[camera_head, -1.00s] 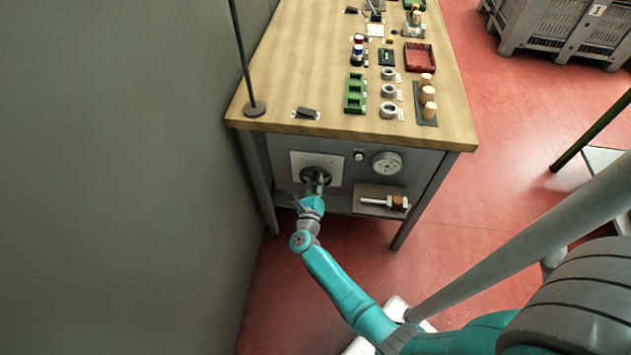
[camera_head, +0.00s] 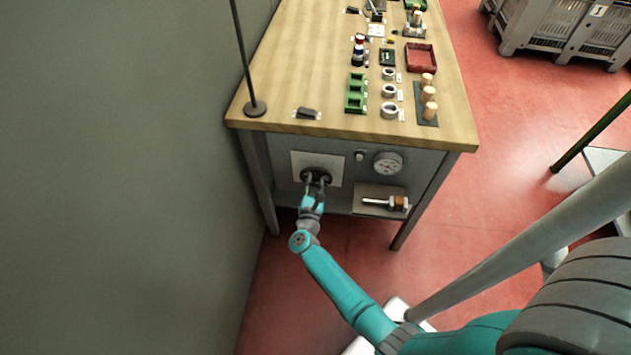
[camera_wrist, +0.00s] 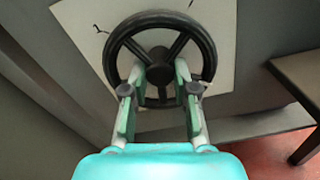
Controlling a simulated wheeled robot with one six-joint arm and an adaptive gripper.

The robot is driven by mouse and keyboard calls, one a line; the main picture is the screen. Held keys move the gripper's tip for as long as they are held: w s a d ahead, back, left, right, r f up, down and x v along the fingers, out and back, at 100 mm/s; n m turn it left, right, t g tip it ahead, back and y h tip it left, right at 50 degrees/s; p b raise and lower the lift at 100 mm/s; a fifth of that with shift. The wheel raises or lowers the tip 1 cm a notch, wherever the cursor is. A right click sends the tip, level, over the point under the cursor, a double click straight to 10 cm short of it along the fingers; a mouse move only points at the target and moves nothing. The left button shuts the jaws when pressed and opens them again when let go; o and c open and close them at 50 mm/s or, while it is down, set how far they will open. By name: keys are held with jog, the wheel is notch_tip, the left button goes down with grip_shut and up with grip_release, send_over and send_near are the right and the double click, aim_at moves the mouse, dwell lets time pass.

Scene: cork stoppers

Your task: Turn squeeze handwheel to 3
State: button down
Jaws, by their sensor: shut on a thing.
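The squeeze handwheel is a black spoked wheel (camera_wrist: 160,18) on a pale square plate (camera_wrist: 85,15) on the front panel of the bench. It also shows in the head view (camera_head: 318,171), partly hidden by my gripper. My gripper (camera_wrist: 160,85) reaches the wheel from the front, its two fingers around the lower part near the hub, and it is shut on the wheel. My gripper also shows in the head view (camera_head: 317,184). The numbers on the plate cannot be read; only short dark marks show by the rim.
A round dial gauge (camera_head: 388,163) and a small knob (camera_head: 359,155) sit right of the wheel. A small shelf (camera_head: 366,191) below holds a metal-and-brown tool (camera_head: 385,203). The wooden bench top (camera_head: 300,70) carries green blocks, grey rings and corks. A wall (camera_head: 110,180) stands close on the left.

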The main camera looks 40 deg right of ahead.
jog(key=shift+a+f+m, duration=0.1)
jog(key=shift+f+m, duration=0.05)
jog(key=shift+m, duration=1.35)
jog(key=c, duration=1.2)
grip_release()
jog(key=v, duration=1.2)
